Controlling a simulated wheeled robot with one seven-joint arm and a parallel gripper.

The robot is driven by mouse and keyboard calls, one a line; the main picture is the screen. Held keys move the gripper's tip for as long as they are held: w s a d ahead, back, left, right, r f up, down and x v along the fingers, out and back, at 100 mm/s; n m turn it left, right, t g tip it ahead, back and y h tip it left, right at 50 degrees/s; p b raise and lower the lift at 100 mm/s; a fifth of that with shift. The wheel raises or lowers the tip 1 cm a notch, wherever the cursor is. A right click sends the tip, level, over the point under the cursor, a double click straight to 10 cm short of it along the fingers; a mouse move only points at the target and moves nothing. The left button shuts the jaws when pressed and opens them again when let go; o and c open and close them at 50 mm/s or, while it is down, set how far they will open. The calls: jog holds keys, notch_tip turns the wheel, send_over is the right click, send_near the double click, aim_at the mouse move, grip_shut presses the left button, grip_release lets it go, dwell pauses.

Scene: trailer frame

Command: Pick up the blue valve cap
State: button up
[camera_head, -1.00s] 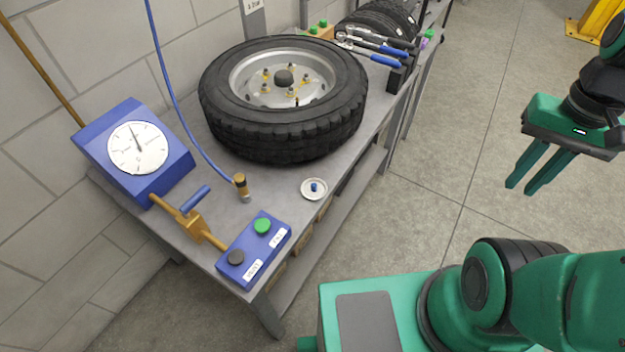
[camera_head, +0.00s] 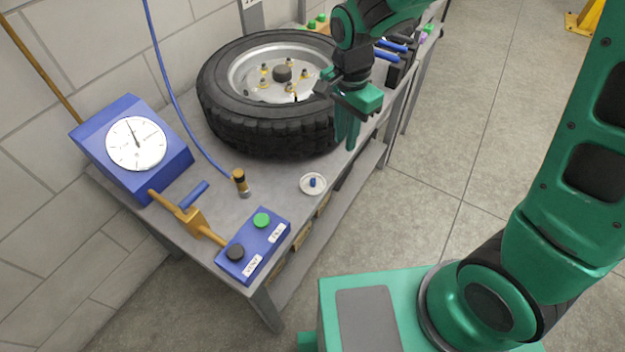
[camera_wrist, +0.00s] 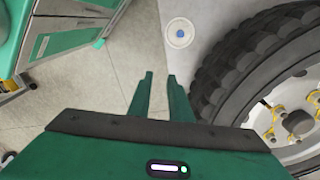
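The small blue valve cap (camera_head: 313,182) stands in a shallow white dish (camera_head: 303,188) near the front edge of the grey workbench. In the wrist view the cap (camera_wrist: 180,33) and dish (camera_wrist: 171,40) show near the top, beyond my fingertips and a little to their right. My gripper (camera_head: 347,146) points downward beside the tire's right side, above the bench edge, apart from the cap. In the wrist view my gripper (camera_wrist: 160,75) has its two fingers apart with nothing between them.
A large tire (camera_head: 265,132) lies on the bench beside my gripper. A blue gauge (camera_head: 105,125), a brass hose end (camera_head: 240,181) and a blue button box (camera_head: 243,258) stand left of the dish. Tools (camera_head: 392,46) lie at the back. The bench around the dish is clear.

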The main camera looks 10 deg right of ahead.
jog(key=a+f, duration=0.3)
jog(key=a, duration=0.4)
jog(key=m, duration=0.1)
send_over(313, 179)
notch_tip(313, 179, down, 5)
jog(key=shift+r, duration=0.2)
jog(key=shift+f, duration=3.15)
jog(key=shift+c, duration=0.3)
grip_shut()
